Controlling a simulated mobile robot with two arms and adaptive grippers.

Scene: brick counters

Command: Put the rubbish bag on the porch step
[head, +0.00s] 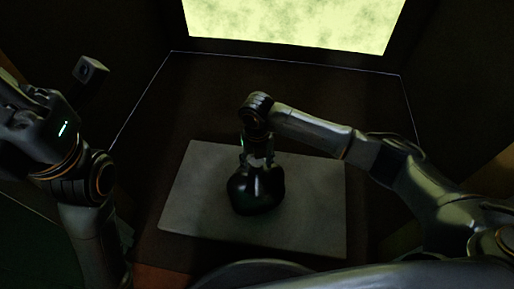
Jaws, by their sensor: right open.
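A black, shiny rubbish bag (253,193) sits on a flat grey rectangular slab (317,200), which looks like the porch step. My right gripper (257,163) is directly above the bag, pointing down at its top. Its fingers are open and at or very near the bag's neck; whether they touch it is too dark to tell. The left arm comes in at the left edge of the view; its gripper fingers are not visible.
The slab lies on a dark surface (205,95) with a thin pale edge line. A bright yellow-green window or panel (295,22) is at the back. Dark walls stand on both sides. The slab's right and left parts are bare.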

